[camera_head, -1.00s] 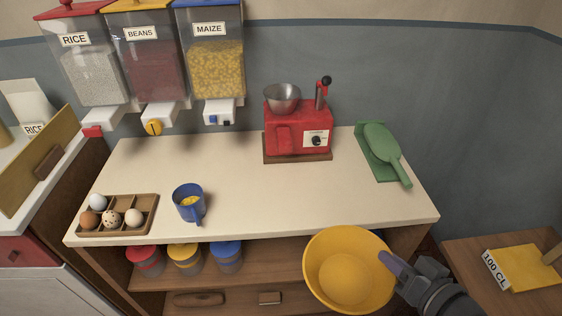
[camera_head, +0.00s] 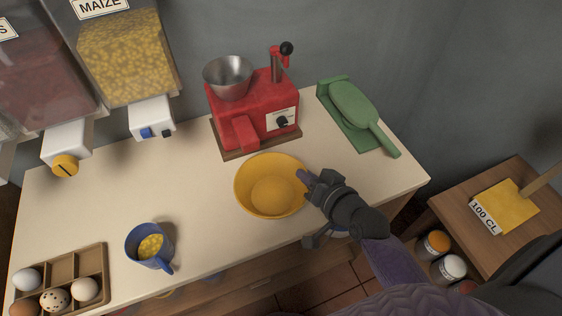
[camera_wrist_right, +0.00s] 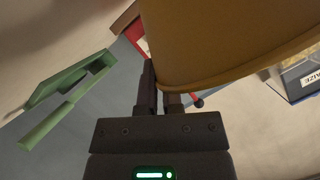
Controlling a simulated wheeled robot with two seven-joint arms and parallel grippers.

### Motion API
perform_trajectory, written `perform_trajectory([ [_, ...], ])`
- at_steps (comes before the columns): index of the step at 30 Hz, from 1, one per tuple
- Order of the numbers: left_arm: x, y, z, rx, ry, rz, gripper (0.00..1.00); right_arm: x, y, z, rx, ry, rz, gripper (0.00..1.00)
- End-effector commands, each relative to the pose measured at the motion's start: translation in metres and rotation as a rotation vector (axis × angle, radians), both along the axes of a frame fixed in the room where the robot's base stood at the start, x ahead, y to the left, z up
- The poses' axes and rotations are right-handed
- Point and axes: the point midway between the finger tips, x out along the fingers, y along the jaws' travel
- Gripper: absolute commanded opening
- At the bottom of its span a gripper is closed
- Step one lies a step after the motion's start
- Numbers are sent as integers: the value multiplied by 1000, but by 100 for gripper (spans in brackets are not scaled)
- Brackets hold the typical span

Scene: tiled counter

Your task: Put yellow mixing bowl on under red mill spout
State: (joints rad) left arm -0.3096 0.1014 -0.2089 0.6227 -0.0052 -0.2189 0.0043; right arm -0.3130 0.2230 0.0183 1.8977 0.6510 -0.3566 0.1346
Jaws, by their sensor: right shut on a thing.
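The yellow mixing bowl (camera_head: 270,188) is in front of the red mill (camera_head: 255,108) in the head view, close to its spout (camera_head: 246,133). I cannot tell whether it touches the counter. My right gripper (camera_head: 306,181) is shut on the bowl's right rim. In the right wrist view the bowl (camera_wrist_right: 225,40) fills the upper middle, with the gripper (camera_wrist_right: 160,98) at its rim. The mill has a steel hopper (camera_head: 228,76) and a crank with a black knob. My left gripper is not in view.
On the counter (camera_head: 200,205) stand a blue mug (camera_head: 148,247) with yellow contents, an egg tray (camera_head: 62,270) at the left, and a green scoop on a board (camera_head: 358,115) right of the mill. Dispensers hang at the upper left. Counter space left of the bowl is clear.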

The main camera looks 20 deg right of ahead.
Motion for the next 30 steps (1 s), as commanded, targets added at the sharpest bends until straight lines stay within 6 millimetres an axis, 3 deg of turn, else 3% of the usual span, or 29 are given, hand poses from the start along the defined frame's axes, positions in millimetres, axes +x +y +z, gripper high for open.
perform_trajectory([
  [3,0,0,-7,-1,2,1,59,31,7,-1,3,-3,-1,0],
  [9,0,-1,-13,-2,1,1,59,65,14,-1,0,-1,-1,0],
  [13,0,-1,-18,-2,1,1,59,71,15,-8,0,2,0,0],
  [18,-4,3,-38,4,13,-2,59,70,15,-40,-1,4,-1,0],
  [28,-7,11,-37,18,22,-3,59,70,14,-40,-2,1,-1,0],
  [30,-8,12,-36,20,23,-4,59,70,15,-39,-2,2,-1,22],
])
